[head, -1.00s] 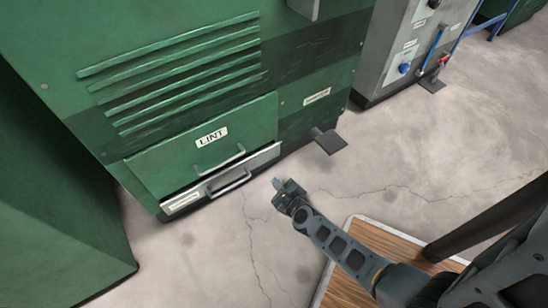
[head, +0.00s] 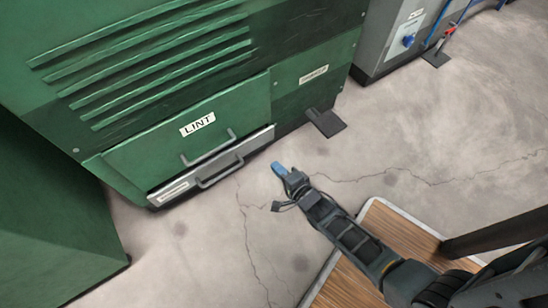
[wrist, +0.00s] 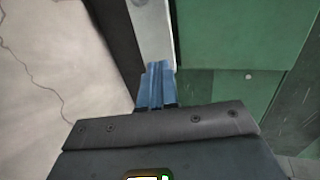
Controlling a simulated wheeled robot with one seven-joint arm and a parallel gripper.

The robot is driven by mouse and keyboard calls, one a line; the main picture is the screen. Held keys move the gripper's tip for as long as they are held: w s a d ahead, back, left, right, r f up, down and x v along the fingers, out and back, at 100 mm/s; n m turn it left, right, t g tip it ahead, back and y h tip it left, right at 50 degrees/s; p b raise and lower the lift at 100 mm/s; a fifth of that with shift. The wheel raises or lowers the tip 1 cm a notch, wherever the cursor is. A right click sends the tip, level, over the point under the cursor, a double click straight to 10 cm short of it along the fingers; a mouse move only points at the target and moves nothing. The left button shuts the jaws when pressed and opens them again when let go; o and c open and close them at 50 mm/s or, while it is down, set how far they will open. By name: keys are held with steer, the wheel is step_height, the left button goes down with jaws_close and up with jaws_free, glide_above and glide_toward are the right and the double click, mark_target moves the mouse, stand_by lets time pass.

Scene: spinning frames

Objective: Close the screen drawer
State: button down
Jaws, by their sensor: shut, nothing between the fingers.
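The screen drawer (head: 250,146) is the grey metal front with a bar handle (head: 221,174) and a small label, low on the green machine, below the panel marked LINT (head: 150,153). Its front appears to stand a little out from the green face; how far is hard to tell. My gripper (head: 279,169) is shut and empty, with blue fingertips, above the floor just right of the drawer's right end. In the wrist view, the shut fingertips (wrist: 157,88) point toward a pale metal strip, likely the drawer front (wrist: 154,35), beside the green face. Contact cannot be told.
A dark foot pedal (head: 325,122) juts from the machine's base right of the drawer. A wooden-topped platform (head: 375,230) lies under my arm. A grey cabinet (head: 392,45) stands at the back right. Cracked concrete floor before the drawer is clear.

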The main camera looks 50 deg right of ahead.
steer(key=b, duration=0.6)
glide_toward(252, 140)
steer(key=w+f, duration=0.1)
steer(key=w, duration=0.1)
steer(key=w+d+f, duration=0.1)
steer(key=w+f, duration=0.1)
steer(key=shift+d, duration=0.2)
steer(key=shift+w+d+r, duration=0.15)
steer(key=shift+w+d, duration=0.05)
steer(key=shift+w, duration=0.7)
steer(key=shift+r, duration=0.1)
